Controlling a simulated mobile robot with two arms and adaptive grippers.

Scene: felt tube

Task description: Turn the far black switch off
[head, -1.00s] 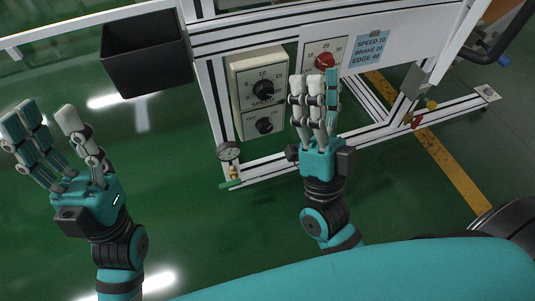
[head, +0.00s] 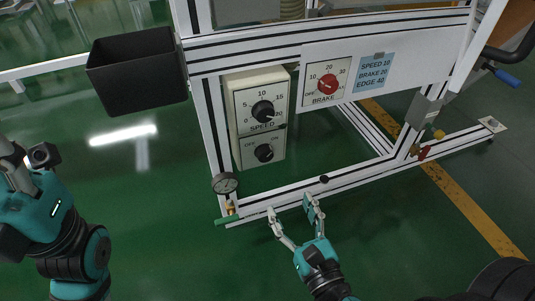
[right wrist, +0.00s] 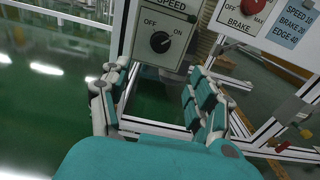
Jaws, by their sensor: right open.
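A black rotary switch (head: 264,152) marked OFF and ON sits on the lower face of a cream box. It also shows in the right wrist view (right wrist: 160,42), where its white mark seems to point toward ON. A larger black SPEED knob (head: 262,111) sits above it on the same box. My right gripper (head: 290,207) is open and empty, below the box and apart from it. In the right wrist view its fingers (right wrist: 152,82) spread to either side below the switch. My left gripper (head: 28,165) is partly cut off at the left edge, its fingers unclear.
A red BRAKE knob (head: 327,84) and a blue note (head: 374,73) are on the white panel to the right. A black bin (head: 137,72) hangs at the left. A gauge (head: 225,183) and white frame rails (head: 350,178) border the box. Green floor is clear in front.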

